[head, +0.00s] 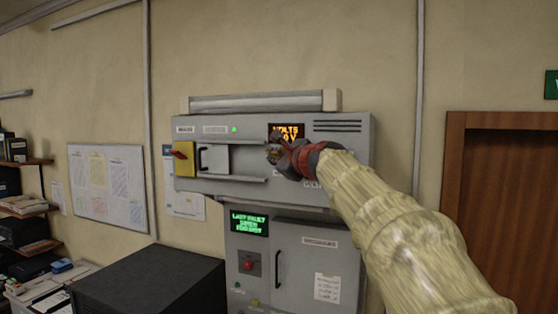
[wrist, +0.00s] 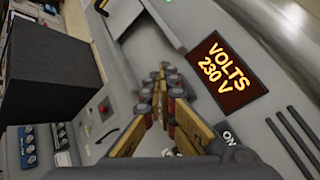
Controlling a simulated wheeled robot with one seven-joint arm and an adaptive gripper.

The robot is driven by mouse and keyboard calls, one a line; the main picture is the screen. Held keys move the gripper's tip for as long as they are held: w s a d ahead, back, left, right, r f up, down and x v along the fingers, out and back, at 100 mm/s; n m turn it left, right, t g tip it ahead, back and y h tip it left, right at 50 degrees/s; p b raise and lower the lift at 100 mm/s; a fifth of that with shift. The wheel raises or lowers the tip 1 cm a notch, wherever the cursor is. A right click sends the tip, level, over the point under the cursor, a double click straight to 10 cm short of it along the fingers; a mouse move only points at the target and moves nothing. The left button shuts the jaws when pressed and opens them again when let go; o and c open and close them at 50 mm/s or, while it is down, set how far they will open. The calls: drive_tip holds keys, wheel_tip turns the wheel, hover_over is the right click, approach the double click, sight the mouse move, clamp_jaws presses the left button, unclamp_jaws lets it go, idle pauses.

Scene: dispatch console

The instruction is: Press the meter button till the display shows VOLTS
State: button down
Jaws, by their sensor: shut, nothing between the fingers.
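The meter display (wrist: 226,72) glows orange and reads VOLTS 230 V in the wrist view. In the head view the same display (head: 287,130) shows VOLTS, with its lower part covered by my gripper. My gripper (head: 274,153) is at the front of the grey upper console, just below the display. In the wrist view my gripper (wrist: 163,75) is shut and empty, its fingertips beside the display's lower left edge. The meter button cannot be made out; my gripper may hide it. Whether the fingertips touch the panel, I cannot tell.
A yellow block with a red switch (head: 181,152) and a handled door (head: 215,158) are left on the console. Below is a cabinet with a green text display (head: 249,222) and a red button (head: 248,265). A dark cabinet (head: 150,285) stands lower left.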

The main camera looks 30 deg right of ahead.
drive_tip(key=s+a, duration=0.1)
drive_tip(key=a, duration=0.1)
drive_tip(key=s+a, duration=0.2)
drive_tip(key=shift+f+p, duration=0.1)
drive_tip(key=shift+p, duration=0.3)
drive_tip(key=shift+d, duration=0.1)
idle(0.7)
